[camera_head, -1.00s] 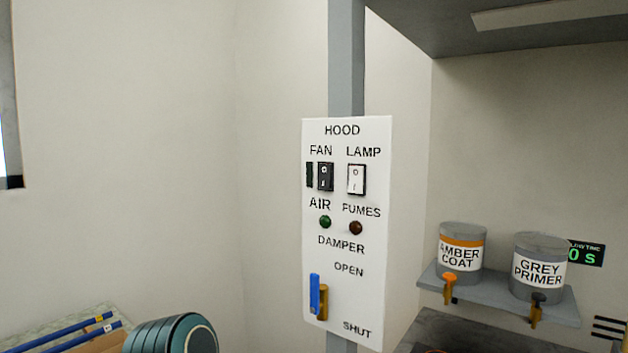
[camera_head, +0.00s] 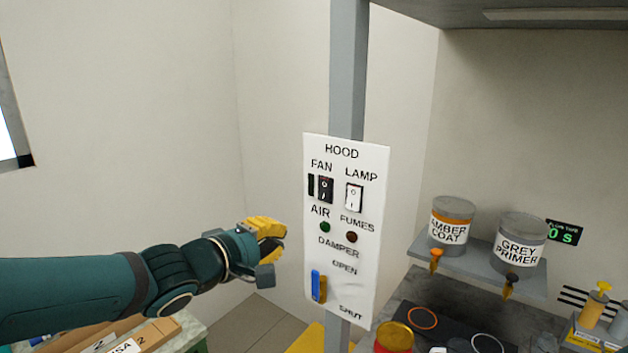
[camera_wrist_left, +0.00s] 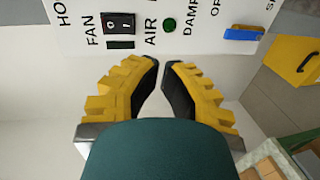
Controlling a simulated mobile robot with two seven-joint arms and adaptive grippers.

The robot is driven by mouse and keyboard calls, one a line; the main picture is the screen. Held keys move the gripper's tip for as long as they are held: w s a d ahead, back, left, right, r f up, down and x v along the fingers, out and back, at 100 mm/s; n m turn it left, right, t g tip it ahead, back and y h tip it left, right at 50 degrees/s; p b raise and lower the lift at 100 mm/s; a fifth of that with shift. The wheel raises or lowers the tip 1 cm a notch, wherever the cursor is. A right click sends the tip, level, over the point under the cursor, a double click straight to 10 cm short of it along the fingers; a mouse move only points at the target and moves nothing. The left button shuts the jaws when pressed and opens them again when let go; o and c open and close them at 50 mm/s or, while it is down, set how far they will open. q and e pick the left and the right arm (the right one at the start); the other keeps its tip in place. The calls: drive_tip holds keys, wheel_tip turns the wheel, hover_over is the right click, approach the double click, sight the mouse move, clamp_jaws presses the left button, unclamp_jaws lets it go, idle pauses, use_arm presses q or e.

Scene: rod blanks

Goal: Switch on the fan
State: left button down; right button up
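The fan switch (camera_head: 326,189) is a black rocker under the word FAN on the white hood panel (camera_head: 345,309). In the left wrist view the fan switch (camera_wrist_left: 119,24) is at the top, ahead and left of the fingertips. My left gripper (camera_head: 284,236), with yellow fingers, is left of the panel and lower than the switch, apart from both. In the left wrist view its fingertips (camera_wrist_left: 161,64) are nearly together, with a narrow gap and nothing between them. My right gripper is not in view.
Beside the fan switch is a white lamp switch (camera_head: 354,197). Below are a green AIR light (camera_head: 325,227), a dark red FUMES light (camera_head: 351,237) and a blue damper handle (camera_head: 315,284). Two paint cans, amber (camera_head: 451,222) and grey (camera_head: 520,241), stand on a shelf at right.

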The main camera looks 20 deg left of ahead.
use_arm(q)
drive_tip(key=shift+n+t, duration=0.4)
drive_tip(key=r, duration=0.1)
drive_tip(key=s+r, duration=0.1)
drive_tip(key=r, duration=0.1)
drive_tip(key=a+r, duration=0.1)
drive_tip(key=r, duration=0.1)
drive_tip(key=shift+s+r+p, duration=0.1)
drive_tip(key=shift+s+p, duration=0.2)
drive_tip(key=shift+p, duration=0.05)
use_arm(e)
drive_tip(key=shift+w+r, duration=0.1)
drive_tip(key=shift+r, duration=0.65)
use_arm(q)
drive_tip(key=b, duration=0.6)
approach(320, 193)
drive_tip(key=x, duration=0.7)
drive_tip(key=shift+w+d, duration=0.15)
drive_tip(key=shift+w, duration=0.45)
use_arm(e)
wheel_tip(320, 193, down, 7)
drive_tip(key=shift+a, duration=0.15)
